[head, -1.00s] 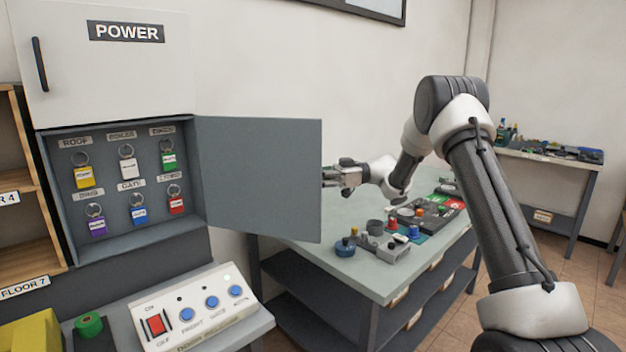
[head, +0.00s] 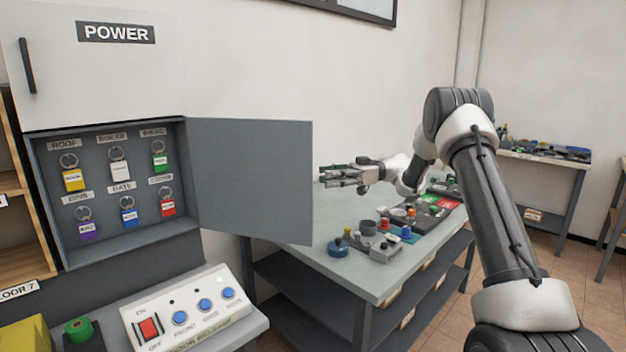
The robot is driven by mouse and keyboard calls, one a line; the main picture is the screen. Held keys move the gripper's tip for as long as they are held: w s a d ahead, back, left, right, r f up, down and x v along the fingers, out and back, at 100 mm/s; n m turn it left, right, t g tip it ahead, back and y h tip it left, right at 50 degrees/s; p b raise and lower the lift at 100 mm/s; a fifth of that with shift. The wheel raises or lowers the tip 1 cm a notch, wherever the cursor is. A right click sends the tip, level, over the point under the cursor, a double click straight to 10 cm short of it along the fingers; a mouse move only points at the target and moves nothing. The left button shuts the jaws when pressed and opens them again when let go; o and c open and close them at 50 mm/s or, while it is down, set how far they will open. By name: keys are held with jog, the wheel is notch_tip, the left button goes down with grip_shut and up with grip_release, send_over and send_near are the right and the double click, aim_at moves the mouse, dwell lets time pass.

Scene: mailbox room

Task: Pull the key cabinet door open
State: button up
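The key cabinet (head: 60,240) is a grey box under the white POWER cabinet, with several coloured tagged keys on hooks inside. Its grey door (head: 255,180) stands wide open, swung out to the right, and its inner face shows. My gripper (head: 322,175) is just right of the door's free edge, with a small gap between them in the picture. Its fingers look spread and hold nothing that I can see. The door's outer face and handle are hidden.
The white POWER cabinet (head: 150,75) is closed above. A button panel (head: 190,312) sits below the key cabinet. A workbench (head: 345,270) with small parts stands below my gripper. A second bench (head: 545,164) stands at the back right.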

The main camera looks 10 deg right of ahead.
jog(key=shift+w+d, duration=0.15)
jog(key=shift+d, duration=0.8)
jog(key=shift+w+d, duration=0.1)
jog(key=shift+d, duration=0.8)
